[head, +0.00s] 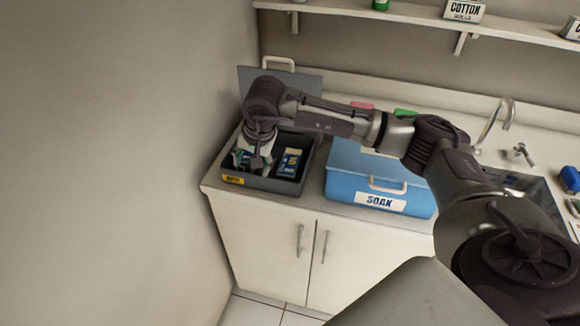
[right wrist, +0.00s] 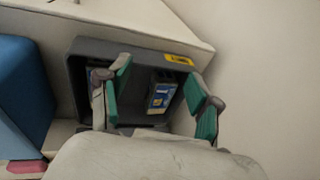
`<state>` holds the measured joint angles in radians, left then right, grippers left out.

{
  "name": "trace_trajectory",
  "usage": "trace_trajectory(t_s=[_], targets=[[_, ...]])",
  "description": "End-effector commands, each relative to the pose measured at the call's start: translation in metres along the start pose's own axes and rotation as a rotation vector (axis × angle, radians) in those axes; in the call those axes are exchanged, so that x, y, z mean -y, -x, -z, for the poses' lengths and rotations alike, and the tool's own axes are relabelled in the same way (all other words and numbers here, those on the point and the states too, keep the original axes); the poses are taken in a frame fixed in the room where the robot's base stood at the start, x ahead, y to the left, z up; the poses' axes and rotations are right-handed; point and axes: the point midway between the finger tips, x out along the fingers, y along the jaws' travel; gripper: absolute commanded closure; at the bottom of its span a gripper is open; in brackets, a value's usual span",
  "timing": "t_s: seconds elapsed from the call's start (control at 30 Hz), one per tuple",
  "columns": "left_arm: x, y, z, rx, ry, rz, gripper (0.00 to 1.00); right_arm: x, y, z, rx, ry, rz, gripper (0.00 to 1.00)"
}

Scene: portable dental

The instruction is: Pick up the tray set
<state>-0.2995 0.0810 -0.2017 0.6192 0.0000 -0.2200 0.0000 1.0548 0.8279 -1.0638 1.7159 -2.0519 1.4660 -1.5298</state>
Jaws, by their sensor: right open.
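A dark grey open box (head: 262,184) with a yellow label stands at the left end of the counter. Inside it lies a blue packet with a pale, yellow-marked face (head: 289,162). A second, similar packet (right wrist: 161,96) shows in the right wrist view, between my spread fingers; in the head view my gripper largely covers it. I cannot tell which packet is the tray set. My right gripper (head: 252,164) points down over the left part of the box. Its green-padded fingers (right wrist: 158,96) are open, with nothing held. My left gripper is not in view.
A blue bin (head: 340,185) labelled SOAK stands right of the box, a narrow gap apart. The box's raised grey lid (head: 308,82) is behind. A wall borders the left. A shelf (head: 400,14) runs above; a sink (head: 535,185) and tap are at right.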

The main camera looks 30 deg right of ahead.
Motion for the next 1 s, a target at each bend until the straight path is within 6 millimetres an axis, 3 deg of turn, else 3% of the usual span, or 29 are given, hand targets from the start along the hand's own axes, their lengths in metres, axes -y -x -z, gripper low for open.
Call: trace_trajectory(t_s=[0.03,0.1,0.23,0.37,0.6,0.83,1.0], targets=[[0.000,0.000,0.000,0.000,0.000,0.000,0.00,-0.015,0.011,0.031,-0.088,0.020,-0.076,0.36],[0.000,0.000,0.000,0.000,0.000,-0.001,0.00,-0.033,0.023,0.058,-0.169,0.038,-0.163,0.36],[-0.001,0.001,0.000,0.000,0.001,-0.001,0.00,-0.051,0.034,0.083,-0.239,0.049,-0.251,0.36],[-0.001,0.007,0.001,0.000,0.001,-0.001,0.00,-0.059,0.020,0.090,-0.246,0.050,-0.269,0.36],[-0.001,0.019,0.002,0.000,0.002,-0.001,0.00,-0.070,-0.024,0.100,-0.244,0.049,-0.265,0.36],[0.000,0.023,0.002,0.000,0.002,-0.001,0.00,-0.073,-0.043,0.104,-0.244,0.052,-0.261,0.36],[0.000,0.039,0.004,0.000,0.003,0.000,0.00,-0.077,-0.061,0.105,-0.241,0.050,-0.263,0.36]])
